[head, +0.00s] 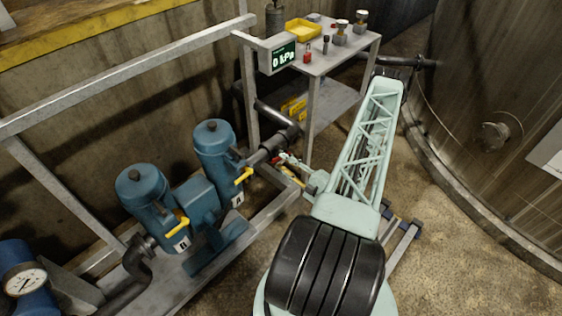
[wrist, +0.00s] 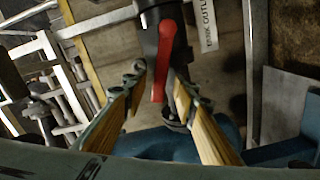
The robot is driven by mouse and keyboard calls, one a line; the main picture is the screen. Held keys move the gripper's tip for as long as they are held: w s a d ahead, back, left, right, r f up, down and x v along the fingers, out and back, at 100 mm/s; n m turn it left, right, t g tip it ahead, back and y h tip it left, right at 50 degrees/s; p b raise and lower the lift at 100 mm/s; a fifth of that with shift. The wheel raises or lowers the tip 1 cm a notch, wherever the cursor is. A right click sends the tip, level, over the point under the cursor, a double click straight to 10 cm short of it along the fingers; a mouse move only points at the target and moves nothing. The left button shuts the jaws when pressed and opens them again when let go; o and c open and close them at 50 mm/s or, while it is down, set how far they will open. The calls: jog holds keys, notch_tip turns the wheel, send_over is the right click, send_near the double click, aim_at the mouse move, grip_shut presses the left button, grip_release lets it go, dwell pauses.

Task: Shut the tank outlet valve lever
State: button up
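The red valve lever (wrist: 164,62) is in the upper middle of the wrist view. It lies roughly in line with the dark pipe (wrist: 150,20) behind it. A white tag reading "TANK OUTL…" (wrist: 207,25) is just right of it. My gripper (wrist: 161,78) is open, one finger on each side of the lever's lower end. I cannot tell whether either finger touches it. In the head view my gripper (head: 289,162) is small beside the dark pipe (head: 272,148) at pump A.
Two blue pumps (head: 213,150) with yellow handles stand on a grey metal frame (head: 255,238) left of my arm. A grey trolley (head: 345,60) with small items stands behind. A large tank (head: 500,90) is at the right. Open floor (head: 450,270) lies between tank and arm.

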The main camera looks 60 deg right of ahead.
jog(key=shift+v, duration=2.15)
jog(key=shift+c, duration=0.4)
